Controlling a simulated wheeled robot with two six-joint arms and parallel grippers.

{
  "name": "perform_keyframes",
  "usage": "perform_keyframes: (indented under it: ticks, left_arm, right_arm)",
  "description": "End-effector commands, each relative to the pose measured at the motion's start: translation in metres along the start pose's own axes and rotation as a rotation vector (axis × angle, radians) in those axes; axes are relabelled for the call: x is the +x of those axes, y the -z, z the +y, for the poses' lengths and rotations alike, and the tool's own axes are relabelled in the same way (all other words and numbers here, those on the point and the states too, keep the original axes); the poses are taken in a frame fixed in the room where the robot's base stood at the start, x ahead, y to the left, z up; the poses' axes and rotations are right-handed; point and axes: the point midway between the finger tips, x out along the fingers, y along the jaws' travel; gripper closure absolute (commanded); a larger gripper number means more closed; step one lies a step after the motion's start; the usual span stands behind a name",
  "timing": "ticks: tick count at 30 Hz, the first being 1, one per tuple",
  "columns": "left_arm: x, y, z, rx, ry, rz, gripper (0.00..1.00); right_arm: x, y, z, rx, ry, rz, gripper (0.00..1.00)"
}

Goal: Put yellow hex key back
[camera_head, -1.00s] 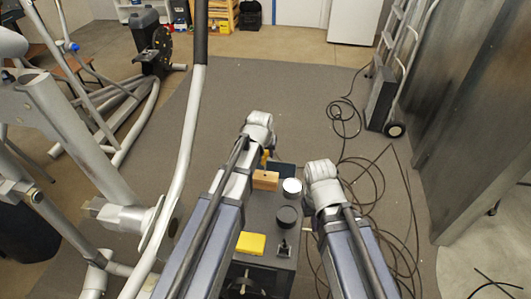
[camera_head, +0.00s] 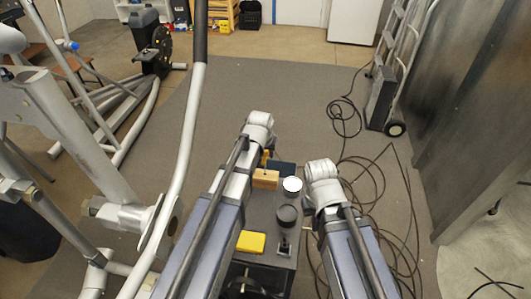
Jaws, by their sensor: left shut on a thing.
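The yellow hex key (camera_head: 266,159) shows as a small, thin yellow piece just above a wooden block (camera_head: 265,179) on the dark cart top. I cannot tell whether its lower end touches the block or is in it. My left gripper (camera_head: 259,140) is at the end of the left arm, beside and above the block, shut on the hex key; its fingertips are mostly hidden by my wrist. My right gripper (camera_head: 323,180) is right of the cart top, apart from the key; its fingers are hidden under the wrist.
The cart top (camera_head: 263,215) also holds a white-topped round can (camera_head: 292,185), a black round item (camera_head: 287,215) and a yellow box (camera_head: 251,242). An elliptical machine (camera_head: 187,140) stands close on the left. Black cable (camera_head: 372,190) lies on the floor at right.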

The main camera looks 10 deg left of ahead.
Motion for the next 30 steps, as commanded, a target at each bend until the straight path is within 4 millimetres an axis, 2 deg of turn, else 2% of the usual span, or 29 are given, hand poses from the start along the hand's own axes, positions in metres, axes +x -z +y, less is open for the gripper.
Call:
perform_keyframes:
  ticks: [30]
  left_arm:
    - [0.035,-0.015,0.0,0.0,0.0,0.0,1.0]
  right_arm:
    - [0.038,0.002,-0.004,0.0,0.0,0.0,1.0]
